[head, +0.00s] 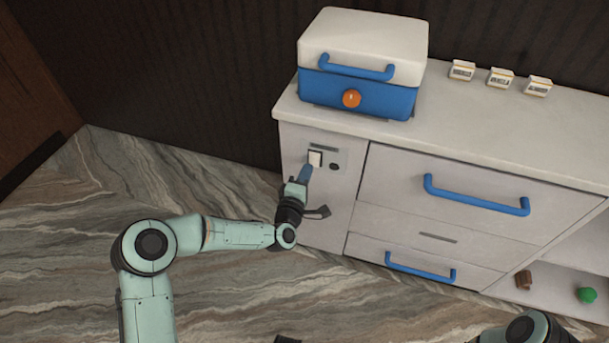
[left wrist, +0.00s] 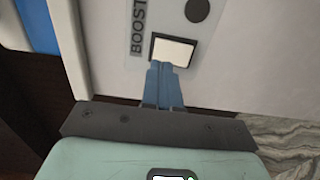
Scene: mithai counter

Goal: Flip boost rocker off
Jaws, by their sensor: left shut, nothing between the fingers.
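The boost rocker (head: 315,158) is a white rectangular switch in a dark frame on the left front panel of the cabinet. In the left wrist view the rocker (left wrist: 172,51) sits beside the printed word BOOST. My left gripper (head: 306,172) is shut and empty, with its blue fingertips at the rocker's lower edge. In the left wrist view the fingertips (left wrist: 160,66) overlap the rocker's near edge; I cannot tell whether they touch it. Which way the rocker is tilted is not clear. My right gripper is not in view; part of my right arm shows at the bottom right.
A white and blue box appliance (head: 362,62) with an orange knob stands on the counter (head: 450,120). Several small labelled boxes (head: 500,78) stand to its right. Drawers with blue handles (head: 475,198) lie right of the panel. A dark round knob (head: 334,167) is beside the rocker.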

